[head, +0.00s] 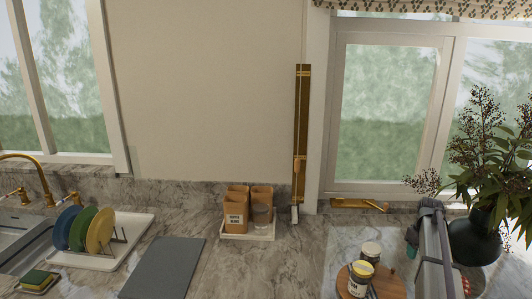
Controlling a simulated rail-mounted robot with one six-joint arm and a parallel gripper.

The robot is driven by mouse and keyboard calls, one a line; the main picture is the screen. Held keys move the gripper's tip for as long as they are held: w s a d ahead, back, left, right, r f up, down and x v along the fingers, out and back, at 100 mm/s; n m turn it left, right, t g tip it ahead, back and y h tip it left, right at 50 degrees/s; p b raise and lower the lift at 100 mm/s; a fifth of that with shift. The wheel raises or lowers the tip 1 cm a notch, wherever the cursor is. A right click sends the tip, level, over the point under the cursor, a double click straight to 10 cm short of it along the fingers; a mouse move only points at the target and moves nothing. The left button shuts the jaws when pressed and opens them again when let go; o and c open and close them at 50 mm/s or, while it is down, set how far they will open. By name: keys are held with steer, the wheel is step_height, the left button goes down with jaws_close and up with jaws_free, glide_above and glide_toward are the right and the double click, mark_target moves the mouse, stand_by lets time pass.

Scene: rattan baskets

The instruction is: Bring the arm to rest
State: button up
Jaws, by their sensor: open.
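My gripper does not show in the head view. A grey jointed shape at the lower right, in front of the plant, looks like part of my arm; its lower part runs out of the bottom of the picture. No fingertips can be made out on it. I cannot see anything held.
A marble counter (265,268) runs below the windows. It bears a dish rack tray (134,228) with plates, a grey board (162,268), a tray of canisters (237,208), a round wooden board (388,287) with jars, and a dark vase (474,241). The counter's middle is clear.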

steer(key=s+a+f+b, duration=0.1)
steer(key=s+a, duration=0.7)
steer(key=a, duration=0.4)
steer(key=s+a+f+m+b, duration=0.1)
steer(key=s+a, duration=0.8)
steer(key=a, duration=0.4)
steer(key=s+a+f+b, duration=0.1)
steer(key=s+a, duration=0.7)
steer(key=a, duration=0.4)
steer(key=shift+s+a+m, duration=0.2)
steer(key=shift+s+m, duration=0.05)
steer(key=shift+m, duration=0.05)
